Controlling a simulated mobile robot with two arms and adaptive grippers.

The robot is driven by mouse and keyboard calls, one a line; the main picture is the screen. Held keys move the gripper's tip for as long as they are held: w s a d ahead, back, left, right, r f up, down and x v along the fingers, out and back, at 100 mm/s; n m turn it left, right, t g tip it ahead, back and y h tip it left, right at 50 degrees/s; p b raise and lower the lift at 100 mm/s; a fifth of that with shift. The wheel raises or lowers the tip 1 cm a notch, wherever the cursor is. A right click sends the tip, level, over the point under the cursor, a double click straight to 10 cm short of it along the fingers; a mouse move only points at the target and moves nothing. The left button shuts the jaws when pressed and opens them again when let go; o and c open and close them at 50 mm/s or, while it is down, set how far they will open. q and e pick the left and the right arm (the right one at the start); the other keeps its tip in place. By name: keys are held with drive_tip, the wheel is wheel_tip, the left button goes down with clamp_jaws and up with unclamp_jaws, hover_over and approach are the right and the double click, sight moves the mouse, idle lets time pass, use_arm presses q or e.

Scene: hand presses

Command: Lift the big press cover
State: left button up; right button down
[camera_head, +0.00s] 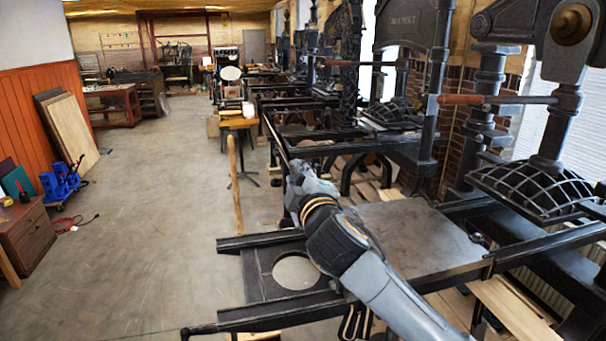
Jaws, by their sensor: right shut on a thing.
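The near big press has a dark flat frame (257,277) with a round opening, lying between two rails at the left end of its bed. A bare grey plate (415,232) lies to its right. I cannot tell for sure which part is the cover. My right arm reaches in from the bottom right across the bed. My right gripper (296,176) is at the far side of the bed, above and beyond the frame. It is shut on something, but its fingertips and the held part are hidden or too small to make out. My left gripper is not in view.
The near press's ribbed platen (530,190) and wooden-handled bar (462,100) stand at the right. More hand presses line the right side behind. An upright wooden pole (234,185) stands beyond the left rail. The concrete floor (140,220) at left is mostly clear.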

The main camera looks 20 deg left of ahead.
drive_tip(key=c, duration=1.1)
unclamp_jaws()
drive_tip(key=v, duration=1.2)
